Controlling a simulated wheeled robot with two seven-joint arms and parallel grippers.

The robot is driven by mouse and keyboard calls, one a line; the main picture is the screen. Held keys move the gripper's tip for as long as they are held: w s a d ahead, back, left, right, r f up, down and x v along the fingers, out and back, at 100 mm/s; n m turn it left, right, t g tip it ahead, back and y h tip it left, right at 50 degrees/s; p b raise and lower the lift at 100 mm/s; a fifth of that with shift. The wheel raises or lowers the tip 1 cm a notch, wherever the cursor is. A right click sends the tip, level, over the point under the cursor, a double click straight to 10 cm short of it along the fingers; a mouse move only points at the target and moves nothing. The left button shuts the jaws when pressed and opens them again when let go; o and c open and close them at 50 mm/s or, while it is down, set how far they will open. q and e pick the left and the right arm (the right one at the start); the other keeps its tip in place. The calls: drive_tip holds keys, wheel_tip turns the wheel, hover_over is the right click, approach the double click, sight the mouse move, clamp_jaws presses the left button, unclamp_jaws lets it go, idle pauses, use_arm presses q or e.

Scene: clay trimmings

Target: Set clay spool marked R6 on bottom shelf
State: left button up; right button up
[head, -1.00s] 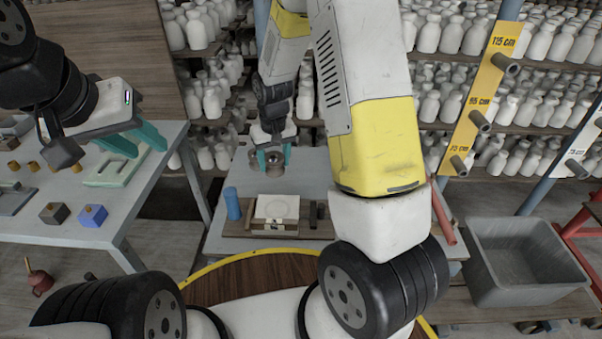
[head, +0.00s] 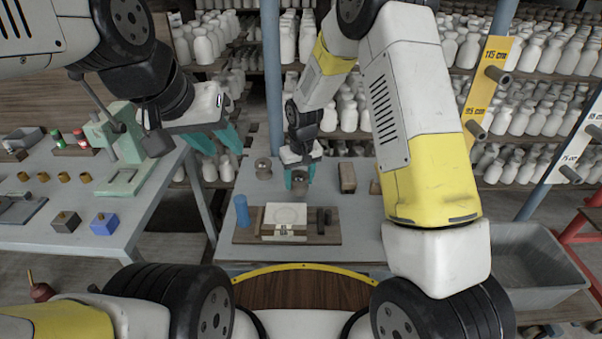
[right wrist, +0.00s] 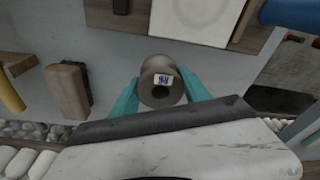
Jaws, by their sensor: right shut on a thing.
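My right gripper (head: 299,180) is shut on a grey-brown clay spool (head: 296,176) over the far bench. In the right wrist view the spool (right wrist: 153,66) sits between the teal fingers, with a small white label in blue on its end; I cannot read the mark for sure. A second spool (head: 262,167) stands on the bench to the left of the gripper. My left gripper (head: 217,143) is open and empty, its teal fingers apart above the gap by the left table. Racks of shelves (head: 460,71) stand behind; which is the bottom shelf is not clear.
The far bench (head: 345,248) bears a blue cylinder (head: 242,211), a wooden board with a white slab (head: 285,214) and a block (head: 347,178). The left table (head: 140,224) holds small blocks and a green press. A grey tub (head: 535,262) stands at right.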

sight(299, 188)
drive_tip(key=shift+f, duration=1.75)
drive_tip(key=shift+f, duration=0.1)
drive_tip(key=o, duration=1.7)
drive_tip(key=shift+c, duration=0.2)
